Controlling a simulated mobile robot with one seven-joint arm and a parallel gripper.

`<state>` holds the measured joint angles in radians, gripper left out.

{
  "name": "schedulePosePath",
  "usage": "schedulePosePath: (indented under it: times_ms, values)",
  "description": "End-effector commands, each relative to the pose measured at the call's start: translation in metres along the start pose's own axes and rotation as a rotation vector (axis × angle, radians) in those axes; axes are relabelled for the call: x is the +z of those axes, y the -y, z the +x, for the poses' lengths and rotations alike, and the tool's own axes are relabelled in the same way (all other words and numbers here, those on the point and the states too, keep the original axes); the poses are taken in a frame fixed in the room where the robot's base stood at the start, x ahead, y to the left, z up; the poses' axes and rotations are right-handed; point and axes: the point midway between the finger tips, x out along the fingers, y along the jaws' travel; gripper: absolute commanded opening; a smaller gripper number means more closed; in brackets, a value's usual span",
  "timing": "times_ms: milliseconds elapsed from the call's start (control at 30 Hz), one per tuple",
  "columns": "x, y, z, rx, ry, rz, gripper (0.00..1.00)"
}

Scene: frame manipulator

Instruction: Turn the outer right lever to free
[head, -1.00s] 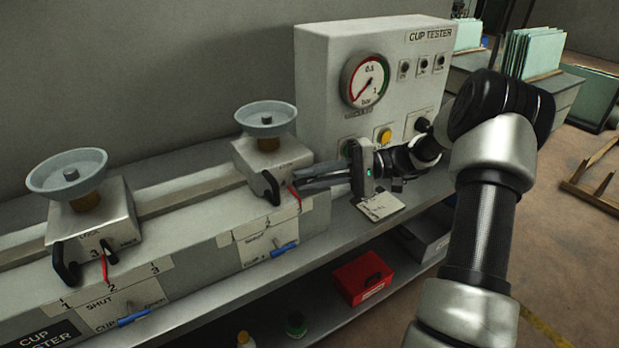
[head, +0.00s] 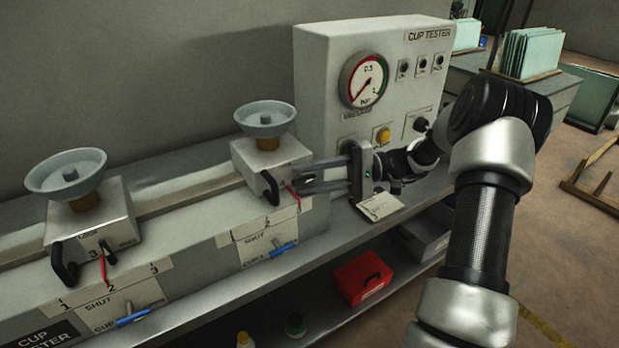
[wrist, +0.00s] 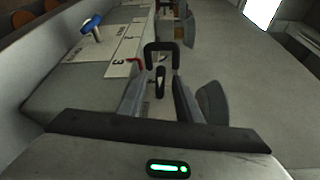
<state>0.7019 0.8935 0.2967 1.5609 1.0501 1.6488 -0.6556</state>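The right carriage (head: 262,158) carries a grey cup (head: 265,117), a black loop handle (head: 269,189) and a red pointer (head: 296,196). My gripper (head: 297,175) is open at the carriage's right front, its fingers pointing left at it. In the wrist view, a small dark lever (wrist: 160,82) shows in the gap between the open fingers (wrist: 159,88), apart from both as far as I can tell. The loop handle (wrist: 161,47) lies just beyond it, with the red pointer (wrist: 135,64) at left. In the head view, the fingers hide the small lever.
The left carriage (head: 112,212) has a similar cup, handle and small lever (head: 108,250). Blue valve handles (head: 284,250) stick out of the bench front. The gauge panel (head: 318,75) stands behind my gripper. A red box (head: 361,280) is on the shelf below.

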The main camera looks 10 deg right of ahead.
Motion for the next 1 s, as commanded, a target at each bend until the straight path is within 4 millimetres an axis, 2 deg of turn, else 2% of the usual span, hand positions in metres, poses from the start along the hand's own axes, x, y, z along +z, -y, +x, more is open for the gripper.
schedulePosePath:
  times_ms: [133, 233, 700, 800, 1000]
  values:
    - [-0.001, 0.0, -0.006, 0.001, -0.002, -0.001, 0.32]
    - [-0.001, 0.0, -0.019, 0.0, -0.003, -0.001, 0.32]
    - [-0.001, -0.001, -0.13, 0.0, -0.003, -0.003, 0.32]
    - [0.0, -0.001, -0.148, 0.0, -0.003, -0.002, 0.32]
    - [0.0, 0.0, -0.17, -0.001, -0.001, -0.001, 0.32]
